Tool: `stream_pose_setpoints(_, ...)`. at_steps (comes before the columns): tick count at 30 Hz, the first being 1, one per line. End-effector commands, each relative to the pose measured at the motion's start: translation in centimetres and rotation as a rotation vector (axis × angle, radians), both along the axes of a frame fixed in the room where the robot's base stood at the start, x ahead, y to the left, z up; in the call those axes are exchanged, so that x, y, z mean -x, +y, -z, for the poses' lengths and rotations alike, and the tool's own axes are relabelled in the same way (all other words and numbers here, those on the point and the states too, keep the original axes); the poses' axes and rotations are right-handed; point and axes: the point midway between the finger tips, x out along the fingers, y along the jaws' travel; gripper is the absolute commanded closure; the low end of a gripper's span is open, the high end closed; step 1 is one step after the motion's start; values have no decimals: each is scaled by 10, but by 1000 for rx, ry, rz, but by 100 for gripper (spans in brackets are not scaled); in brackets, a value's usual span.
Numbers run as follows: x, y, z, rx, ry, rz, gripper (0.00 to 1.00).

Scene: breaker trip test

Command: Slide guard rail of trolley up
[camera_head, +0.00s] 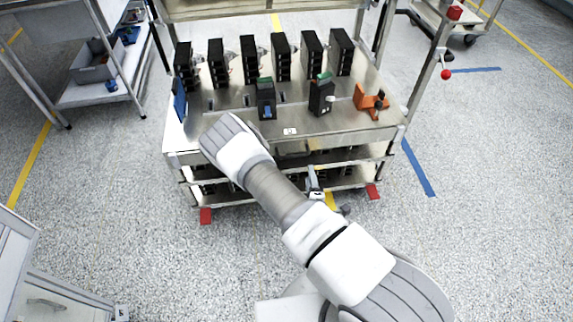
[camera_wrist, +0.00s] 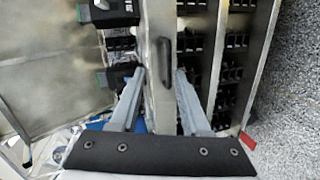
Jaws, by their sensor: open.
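The trolley (camera_head: 215,118) stands ahead of me in the head view, with shelves below its top. In the wrist view, which sees it turned sideways, a pale metal rail (camera_wrist: 160,106) runs along its front and looks like the guard rail. A black handle (camera_wrist: 165,62) is fixed on this rail. My gripper (camera_wrist: 161,76) is open and empty, with one finger on each side of the rail near the handle. I cannot tell whether the fingers touch it. In the head view my arm covers part of the trolley's front, and I cannot make out the fingers there.
Several black breakers (camera_head: 281,58) stand in a row on the trolley top. An orange device (camera_head: 367,100) sits at its right. A shelf cart with a grey bin (camera_head: 97,62) is at the left; another cart (camera_head: 440,12) is at the upper right. Floor beside the trolley is clear.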

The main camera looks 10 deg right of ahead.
Motion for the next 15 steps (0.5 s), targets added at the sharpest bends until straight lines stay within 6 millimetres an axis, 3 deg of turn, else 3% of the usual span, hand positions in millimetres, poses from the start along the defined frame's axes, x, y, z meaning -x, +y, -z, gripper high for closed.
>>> stream_pose_setpoints(1,8,-1,11,38,-8,-32,54)
stream_pose_setpoints(8,21,-1,20,118,-45,-112,54)
stream_pose_setpoints(15,-3,0,26,119,-52,-116,54)
